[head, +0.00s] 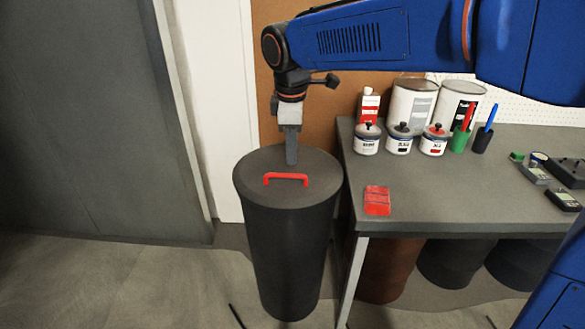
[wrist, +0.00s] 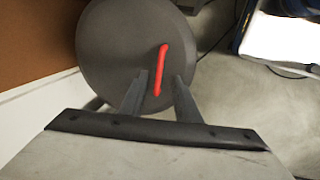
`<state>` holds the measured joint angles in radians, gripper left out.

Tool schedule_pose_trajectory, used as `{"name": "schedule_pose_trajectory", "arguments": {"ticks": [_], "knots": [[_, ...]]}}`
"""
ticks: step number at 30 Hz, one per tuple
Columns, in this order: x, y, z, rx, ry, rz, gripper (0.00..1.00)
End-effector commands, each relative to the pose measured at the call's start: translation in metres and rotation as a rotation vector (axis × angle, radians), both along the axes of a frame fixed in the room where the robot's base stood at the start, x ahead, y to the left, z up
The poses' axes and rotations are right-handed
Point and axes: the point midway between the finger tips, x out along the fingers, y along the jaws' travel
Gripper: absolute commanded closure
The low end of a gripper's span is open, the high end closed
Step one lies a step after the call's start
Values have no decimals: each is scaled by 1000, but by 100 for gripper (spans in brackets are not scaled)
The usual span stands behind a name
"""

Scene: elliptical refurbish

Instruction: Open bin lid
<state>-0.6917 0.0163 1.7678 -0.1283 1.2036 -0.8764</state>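A dark grey round bin (head: 288,245) stands on the floor left of the workbench. Its flat lid (head: 258,171) is on top and looks closed, with a red bar handle (head: 286,178) across it. My gripper (head: 291,160) points down above the lid, close behind the handle in the head view. In the wrist view, the two fingers of my gripper (wrist: 157,85) are apart, and the red handle (wrist: 161,68) shows between and beyond them. The lid (wrist: 112,45) fills the upper middle there. The handle does not look gripped; the exact height gap is hard to judge.
The workbench (head: 420,196) is close on the bin's right. It carries paint cans (head: 413,105), small jars (head: 367,138), a red flat item (head: 377,200) and several tools. A white door or panel (head: 212,90) and brown board are behind. Floor at the front left is clear.

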Motion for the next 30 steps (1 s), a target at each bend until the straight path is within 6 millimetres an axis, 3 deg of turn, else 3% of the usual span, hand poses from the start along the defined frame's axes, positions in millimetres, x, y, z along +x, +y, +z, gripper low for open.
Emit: {"name": "schedule_pose_trajectory", "arguments": {"ticks": [6, 12, 26, 30], "knots": [[7, 0, -38, -2, 3, 0, 70], [12, 0, -62, -1, 2, 0, 70], [14, 1, -72, 0, 0, 0, 70], [14, 1, -72, 0, 0, 0, 100]]}}
